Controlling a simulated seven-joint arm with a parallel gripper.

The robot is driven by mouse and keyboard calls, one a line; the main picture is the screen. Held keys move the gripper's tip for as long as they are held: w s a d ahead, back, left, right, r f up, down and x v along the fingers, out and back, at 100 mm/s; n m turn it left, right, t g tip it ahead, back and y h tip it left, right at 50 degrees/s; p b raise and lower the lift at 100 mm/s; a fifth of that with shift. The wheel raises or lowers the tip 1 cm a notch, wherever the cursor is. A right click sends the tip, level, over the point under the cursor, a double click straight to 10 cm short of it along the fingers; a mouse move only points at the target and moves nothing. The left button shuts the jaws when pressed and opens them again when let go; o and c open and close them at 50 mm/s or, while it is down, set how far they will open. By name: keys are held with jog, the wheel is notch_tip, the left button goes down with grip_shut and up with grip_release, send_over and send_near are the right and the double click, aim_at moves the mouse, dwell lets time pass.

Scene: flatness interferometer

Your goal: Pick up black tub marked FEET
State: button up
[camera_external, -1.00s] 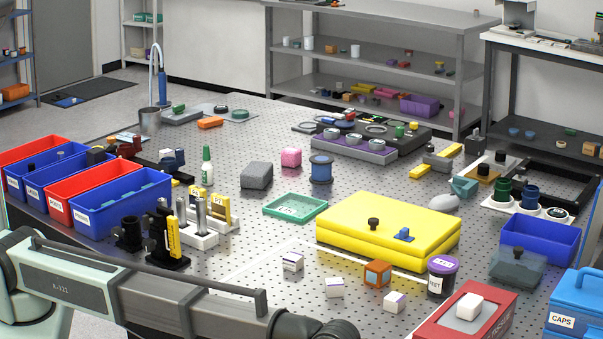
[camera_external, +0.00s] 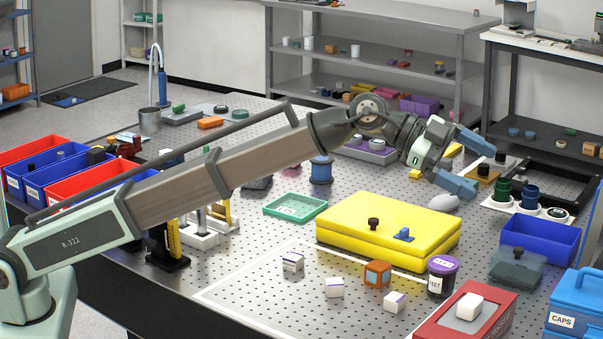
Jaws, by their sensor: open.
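The black tub marked FEET (camera_external: 436,284) stands upright on the perforated table at the front right. It has a purple lid and a white label partly readable as "EET". It sits just right of the yellow case's front corner and behind the red box. My gripper (camera_external: 468,163) is open and empty, its two blue-grey fingers spread. It is raised above the table, behind and above the tub, and well apart from it.
A large yellow case (camera_external: 375,228) lies left of the tub. A red box (camera_external: 466,317) with a white block on top is in front of it. An orange cube (camera_external: 377,274) and small white boxes (camera_external: 334,288) stand to its left. A dark translucent box (camera_external: 517,267) and a blue bin (camera_external: 540,243) are to its right.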

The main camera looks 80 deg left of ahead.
jog(key=w+a+f+m+g+y, duration=0.2)
jog(key=a+f+m+g+y, duration=0.2)
jog(key=a+f+m, duration=0.5)
jog(key=m+g+y, duration=0.4)
jog(key=m+y, duration=0.2)
jog(key=m, duration=0.3)
send_near(444, 262)
jog(key=x, duration=0.6)
jog(key=shift+s+d+f, duration=0.15)
jog(key=shift+f, duration=0.1)
jog(key=shift+x, duration=3)
jog(key=shift+c, duration=0.2)
jog(key=shift+r, duration=0.1)
jog(key=c, duration=1)
